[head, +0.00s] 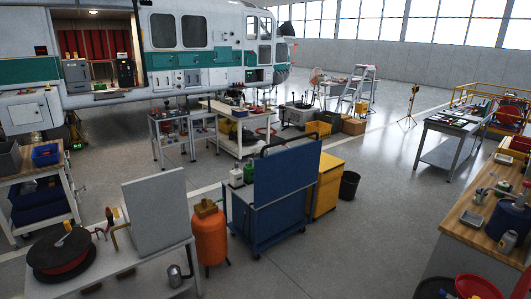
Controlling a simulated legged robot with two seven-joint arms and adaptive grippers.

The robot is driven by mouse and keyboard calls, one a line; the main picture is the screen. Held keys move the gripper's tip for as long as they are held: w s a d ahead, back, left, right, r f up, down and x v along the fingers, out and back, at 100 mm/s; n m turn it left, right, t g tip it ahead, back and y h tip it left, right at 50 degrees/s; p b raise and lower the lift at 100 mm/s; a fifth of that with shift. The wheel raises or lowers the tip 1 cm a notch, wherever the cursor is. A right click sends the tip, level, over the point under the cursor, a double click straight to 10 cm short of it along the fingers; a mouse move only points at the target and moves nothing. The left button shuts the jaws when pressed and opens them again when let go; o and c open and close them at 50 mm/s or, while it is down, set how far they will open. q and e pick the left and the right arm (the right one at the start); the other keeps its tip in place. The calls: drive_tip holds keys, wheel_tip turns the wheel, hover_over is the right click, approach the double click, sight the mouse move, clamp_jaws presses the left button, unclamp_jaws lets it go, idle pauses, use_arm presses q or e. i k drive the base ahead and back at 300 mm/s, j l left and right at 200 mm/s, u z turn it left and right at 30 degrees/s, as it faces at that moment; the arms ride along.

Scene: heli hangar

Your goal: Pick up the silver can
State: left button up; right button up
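A small silvery cylinder, which looks like a silver can (507,242), stands on the wooden-topped bench (462,220) at the right, in front of a dark blue container (505,218). A metallic jug-like can (177,275) with a handle stands low by the right end of the light table at the lower left. I cannot tell for sure which one is the task's can. Neither of my grippers shows in the head view.
An orange gas cylinder (210,238), a blue cart (283,190) and a yellow cabinet (327,185) stand in the middle. A cable reel (68,252) lies on the left table. A red bin (478,287) sits at the bottom right. Open floor (385,225) lies before the bench.

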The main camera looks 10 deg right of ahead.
sight(509, 239)
drive_tip(key=i+j+u, duration=0.15)
drive_tip(key=i, duration=0.3)
drive_tip(key=i+j+u, duration=0.15)
drive_tip(key=i, duration=0.25)
drive_tip(key=i+j+u, duration=0.1)
drive_tip(key=i+j, duration=0.15)
drive_tip(key=i, duration=0.2)
drive_tip(key=i+l+z, duration=0.15)
drive_tip(key=i+z, duration=0.45)
drive_tip(key=z, duration=0.2)
drive_tip(key=i+z, duration=0.45)
drive_tip(key=i+j+z, duration=0.15)
drive_tip(key=z, duration=0.25)
drive_tip(key=i+l+z, duration=0.2)
drive_tip(key=i+z, duration=0.3)
drive_tip(key=i, duration=0.3)
drive_tip(key=i+j+z, duration=0.1)
drive_tip(key=i+z, duration=0.35)
drive_tip(key=i, duration=0.35)
